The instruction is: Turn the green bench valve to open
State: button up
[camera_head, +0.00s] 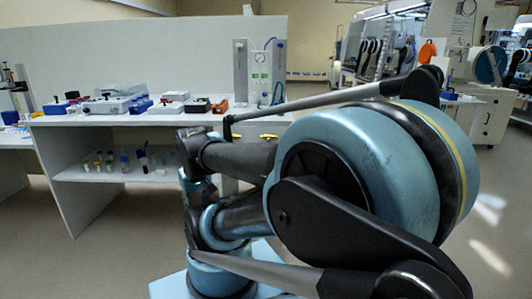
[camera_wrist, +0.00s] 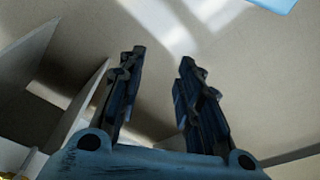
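I cannot make out a green bench valve for certain in either view. Small yellow fittings (camera_head: 268,136) sit at the front edge of the white bench (camera_head: 110,118), partly behind my arm in the head view. A bit of yellow (camera_wrist: 8,176) also shows at the lower left corner of the wrist view; I cannot tell what it is. My gripper (camera_wrist: 162,58) is open and empty in the wrist view, its two dark fingers apart above bare floor. In the head view I cannot make out the gripper; my arm fills the middle and right.
On the bench stand a panel with a small green-marked gauge (camera_head: 260,75), a grey column (camera_head: 240,72) and several boxes. Small bottles (camera_head: 124,162) stand on the shelf below. White upright panels (camera_wrist: 75,110) stand left of my gripper. Floor (camera_head: 110,255) is clear at front left.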

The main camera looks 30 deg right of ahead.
jog(key=w+d+r+t+y, duration=0.2)
jog(key=w+d+r, duration=0.1)
jog(key=w+d, duration=0.55)
jog(key=w+d+r+t+y, duration=0.2)
jog(key=w+d+r, duration=0.1)
jog(key=w+d, duration=0.55)
jog(key=s+d+f+t+h, duration=0.15)
jog(key=d+t+h, duration=0.4)
jog(key=d, duration=2.35)
jog(key=shift+t+y, duration=0.95)
jog(key=x, duration=1.6)
jog(key=shift+w+f, duration=0.2)
jog(key=shift+f, duration=0.05)
grip_shut()
